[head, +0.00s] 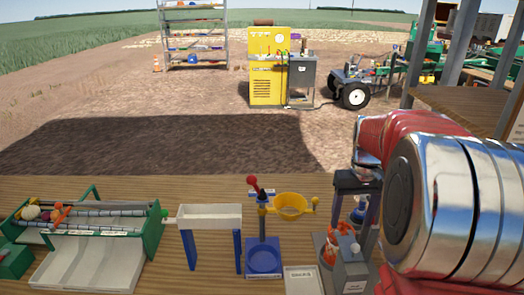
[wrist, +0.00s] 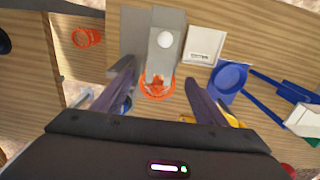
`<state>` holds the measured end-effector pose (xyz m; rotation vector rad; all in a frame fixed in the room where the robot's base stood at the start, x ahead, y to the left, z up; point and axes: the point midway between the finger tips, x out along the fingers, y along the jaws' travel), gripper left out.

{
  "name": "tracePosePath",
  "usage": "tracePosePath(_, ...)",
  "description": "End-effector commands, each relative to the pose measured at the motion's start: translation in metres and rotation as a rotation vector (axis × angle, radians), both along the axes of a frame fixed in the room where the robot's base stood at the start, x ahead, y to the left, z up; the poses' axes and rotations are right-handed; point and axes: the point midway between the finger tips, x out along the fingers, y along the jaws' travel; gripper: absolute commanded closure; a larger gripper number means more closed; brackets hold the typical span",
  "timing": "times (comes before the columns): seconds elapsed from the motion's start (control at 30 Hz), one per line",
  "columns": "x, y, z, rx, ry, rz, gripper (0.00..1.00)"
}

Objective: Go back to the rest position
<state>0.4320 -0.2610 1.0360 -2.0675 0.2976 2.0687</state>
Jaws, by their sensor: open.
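My gripper (wrist: 161,76) shows in the wrist view with its two dark fingers spread wide and nothing held between them. It is above the wooden bench, over a grey box (wrist: 163,60) with a white round knob and an orange ringed part (wrist: 158,87). How far above them it is, I cannot tell.
A blue stand (head: 264,258) with a yellow ring (head: 291,206) and red-knobbed lever is mid-bench. A small white tray (head: 300,280) lies near it. A white trough (head: 209,215) on blue legs and a green rack (head: 152,228) stand left.

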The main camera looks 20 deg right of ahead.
Motion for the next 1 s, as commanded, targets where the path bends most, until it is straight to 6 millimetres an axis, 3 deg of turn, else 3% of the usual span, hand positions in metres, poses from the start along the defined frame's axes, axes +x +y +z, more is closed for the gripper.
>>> tracePosePath(0.17, 0.0, 0.004, 0.003, -0.004, -0.006, 0.004, 0.34)
tracePosePath(0.33, -0.002, 0.023, 0.013, -0.018, -0.031, 0.022, 0.34)
tracePosePath(0.67, -0.019, 0.094, 0.041, -0.061, -0.128, 0.085, 0.34)
tracePosePath(1.0, -0.051, 0.163, 0.058, -0.088, -0.245, 0.153, 0.34)
